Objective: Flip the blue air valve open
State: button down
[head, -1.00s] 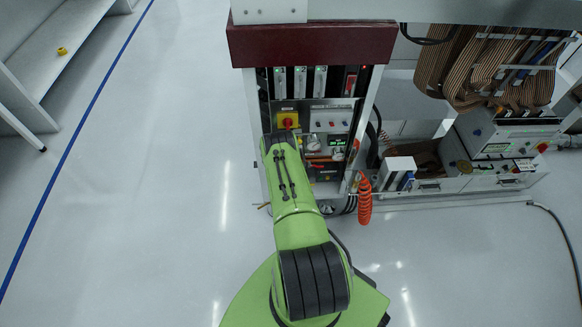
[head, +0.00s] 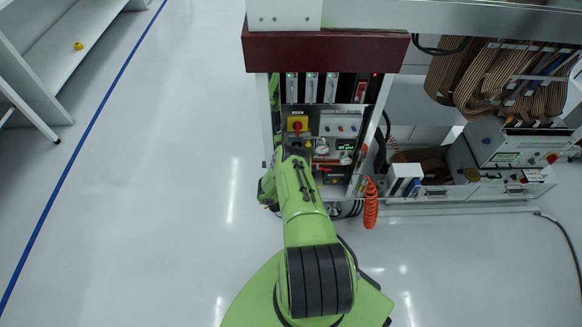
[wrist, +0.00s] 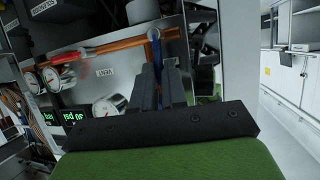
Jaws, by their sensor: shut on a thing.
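The blue air valve (wrist: 155,42) shows in the wrist view as a narrow blue lever standing up at the copper pipe (wrist: 110,46), in line with my fingers. My gripper (wrist: 160,75) has its dark fingers close together there, shut on the lower part of the blue lever. How deep the lever sits between the fingers is hidden. In the head view my arm covers the gripper and the blue valve.
A red lever (wrist: 66,58) sits on the same pipe to the left. Round gauges (wrist: 106,106) and a green display (wrist: 74,117) are close by. Open floor (head: 180,180) lies left of the cabinet (head: 257,110).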

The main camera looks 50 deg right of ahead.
jog(key=c, duration=1.2)
grip_release()
jog(key=shift+o, duration=0.2)
jog(key=p+v, duration=0.5)
jog(key=v, duration=1)
jog(key=shift+s+a, duration=0.15)
jog(key=shift+a, duration=0.15)
jog(key=shift+r, duration=0.1)
